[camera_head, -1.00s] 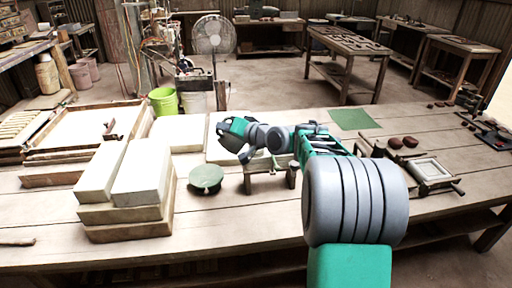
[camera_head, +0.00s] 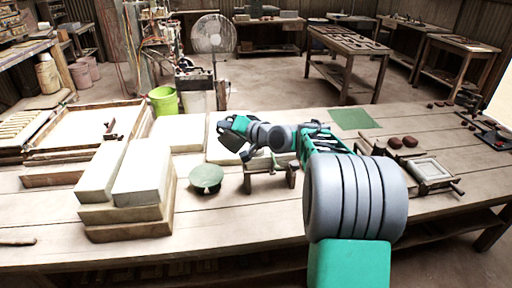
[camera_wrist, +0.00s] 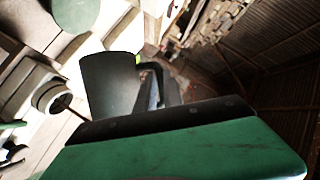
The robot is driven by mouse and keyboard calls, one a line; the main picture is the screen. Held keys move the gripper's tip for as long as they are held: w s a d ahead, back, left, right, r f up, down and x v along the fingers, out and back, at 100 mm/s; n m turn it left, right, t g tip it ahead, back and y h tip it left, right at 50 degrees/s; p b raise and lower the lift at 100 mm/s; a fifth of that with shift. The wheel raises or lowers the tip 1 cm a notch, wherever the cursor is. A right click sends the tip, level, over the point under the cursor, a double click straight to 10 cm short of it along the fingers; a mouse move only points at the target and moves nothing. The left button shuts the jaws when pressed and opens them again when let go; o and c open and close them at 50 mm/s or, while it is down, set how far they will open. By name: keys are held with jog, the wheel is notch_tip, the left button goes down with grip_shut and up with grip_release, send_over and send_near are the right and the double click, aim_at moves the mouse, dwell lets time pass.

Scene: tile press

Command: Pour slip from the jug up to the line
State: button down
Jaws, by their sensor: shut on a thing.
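The dark grey jug (camera_wrist: 110,85) is close in front of my gripper in the wrist view, its handle (camera_wrist: 157,80) toward the gripper side. My gripper (camera_head: 238,128) is shut on the jug, held above the bench near the pale blocks in the head view. The fingers are mostly hidden in both views. A pale piece with a round ring-like opening (camera_wrist: 52,97) lies left of the jug in the wrist view. The jug's inside, the slip and the line cannot be seen. No stream of slip shows.
A round green disc (camera_head: 206,178) sits on the bench left of a small wooden stand (camera_head: 268,180). Stacked pale blocks (camera_head: 142,190) stand at left. A green mat (camera_head: 354,119) and a framed mould (camera_head: 428,170) lie at right.

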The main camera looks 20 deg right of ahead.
jog(key=shift+r, duration=0.25)
jog(key=shift+d+r, duration=0.2)
jog(key=shift+w+d+r+m+y+p, duration=0.1)
jog(key=shift+d+r+m+y+p, duration=0.2)
jog(key=shift+r+m+p, duration=0.2)
dwell(2.5)
jog(key=shift+f, duration=0.15)
dwell(0.3)
jog(key=a+f+n+b, duration=0.1)
jog(key=f+b, duration=0.1)
jog(key=b, duration=0.1)
jog(key=shift+a+f+b, duration=0.15)
jog(key=shift+b, duration=0.2)
jog(key=shift+a+f+n+h+b, duration=0.25)
jog(key=shift+a+n+h+b, duration=0.05)
jog(key=shift+n+h+b, duration=0.3)
jog(key=f+n+b, duration=0.1)
jog(key=b, duration=0.1)
jog(key=a+f+n+h+b, duration=0.1)
jog(key=b, duration=0.1)
jog(key=shift+f, duration=0.3)
jog(key=shift+s+d+g, duration=0.1)
jog(key=shift+s+g, duration=0.1)
jog(key=shift+g, duration=0.1)
